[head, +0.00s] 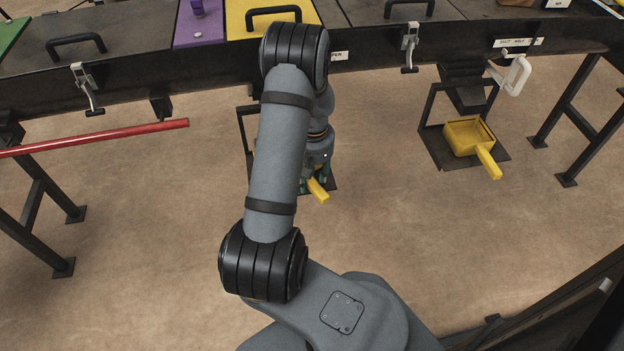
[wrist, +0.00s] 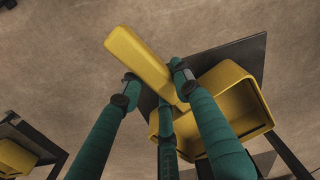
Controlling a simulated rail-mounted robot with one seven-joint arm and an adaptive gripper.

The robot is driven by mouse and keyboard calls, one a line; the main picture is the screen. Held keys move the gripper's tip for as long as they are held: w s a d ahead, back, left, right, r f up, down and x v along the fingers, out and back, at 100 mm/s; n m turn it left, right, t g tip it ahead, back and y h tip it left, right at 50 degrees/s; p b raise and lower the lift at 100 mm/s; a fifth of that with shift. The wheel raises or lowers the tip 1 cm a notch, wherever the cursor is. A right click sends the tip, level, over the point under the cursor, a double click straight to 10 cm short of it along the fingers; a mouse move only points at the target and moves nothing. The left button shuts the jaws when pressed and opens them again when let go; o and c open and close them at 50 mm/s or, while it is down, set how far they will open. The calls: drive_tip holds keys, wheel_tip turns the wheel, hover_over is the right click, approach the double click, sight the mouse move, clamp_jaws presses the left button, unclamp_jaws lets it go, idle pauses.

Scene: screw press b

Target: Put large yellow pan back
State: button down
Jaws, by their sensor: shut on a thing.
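The yellow pan at my gripper shows its handle (head: 318,190) in the head view, just below the gripper; my arm hides most of its body. In the wrist view, the pan's open box (wrist: 245,95) is at the right, with its handle running up and left between my teal fingers. My gripper (wrist: 157,88) is shut on this handle. A dark plate (wrist: 235,60) lies behind the pan; I cannot tell whether the pan rests on it. A second yellow pan (head: 468,135) sits on a black hanging stand at the right. I cannot tell which pan is larger.
A long dark table edge (head: 370,60) with latches (head: 410,48) runs above the stands. A white clamp handle (head: 516,76) juts out above the right pan. A red bar (head: 95,138) reaches in from the left. Open floor (head: 150,210) lies around my arm.

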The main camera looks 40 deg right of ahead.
drive_tip(key=shift+f, duration=0.35)
drive_tip(key=c, duration=1.3)
unclamp_jaws()
drive_tip(key=shift+r, duration=0.1)
wheel_tip(320, 180, up, 13)
drive_tip(key=p, duration=0.3)
drive_tip(key=shift+s, duration=0.15)
